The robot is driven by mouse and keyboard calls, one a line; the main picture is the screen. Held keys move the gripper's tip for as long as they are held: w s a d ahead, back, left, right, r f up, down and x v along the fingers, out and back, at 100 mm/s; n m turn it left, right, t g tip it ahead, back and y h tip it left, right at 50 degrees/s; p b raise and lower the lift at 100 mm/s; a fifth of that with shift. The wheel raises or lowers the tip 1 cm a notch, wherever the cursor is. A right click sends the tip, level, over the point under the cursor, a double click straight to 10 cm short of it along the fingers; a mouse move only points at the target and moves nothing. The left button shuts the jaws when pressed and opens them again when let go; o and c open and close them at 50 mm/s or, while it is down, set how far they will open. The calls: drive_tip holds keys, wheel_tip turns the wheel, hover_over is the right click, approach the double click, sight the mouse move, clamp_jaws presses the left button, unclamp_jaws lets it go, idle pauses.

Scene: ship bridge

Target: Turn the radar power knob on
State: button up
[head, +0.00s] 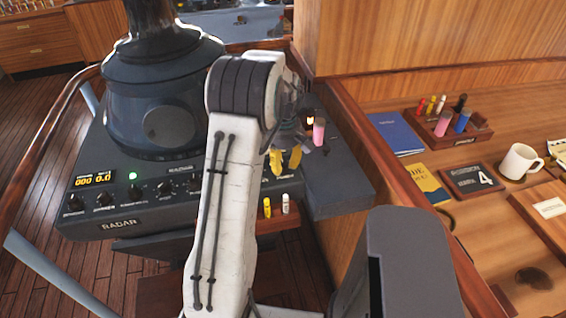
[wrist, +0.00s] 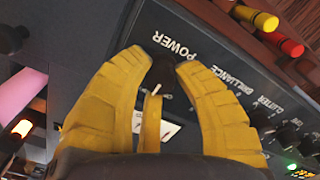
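The grey radar console (head: 110,222) stands on the left in the head view, with a lit orange display and a row of black knobs. My gripper (head: 285,168) has two yellow fingers pointing down at the console's right end. In the wrist view, my gripper (wrist: 164,66) has its fingertips on both sides of the black radar power knob (wrist: 163,75), just below the POWER label (wrist: 175,45). The tips appear to touch the knob's sides. A white mark shows on the knob. In the head view the knob is hidden by my arm and fingers.
A pink cylinder (head: 319,131) stands behind the fingers. A wooden desk with a mug (head: 519,161) is at right.

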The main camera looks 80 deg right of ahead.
clamp_jaws()
drive_tip(key=shift+m, duration=0.3)
drive_tip(key=m, duration=0.3)
drive_tip(key=shift+f+m+b, duration=0.1)
drive_tip(key=shift+m+b, duration=0.2)
drive_tip(key=shift+b, duration=0.1)
drive_tip(key=shift+m, duration=2.3)
drive_tip(key=shift+a, duration=0.1)
drive_tip(key=o, duration=0.6)
unclamp_jaws()
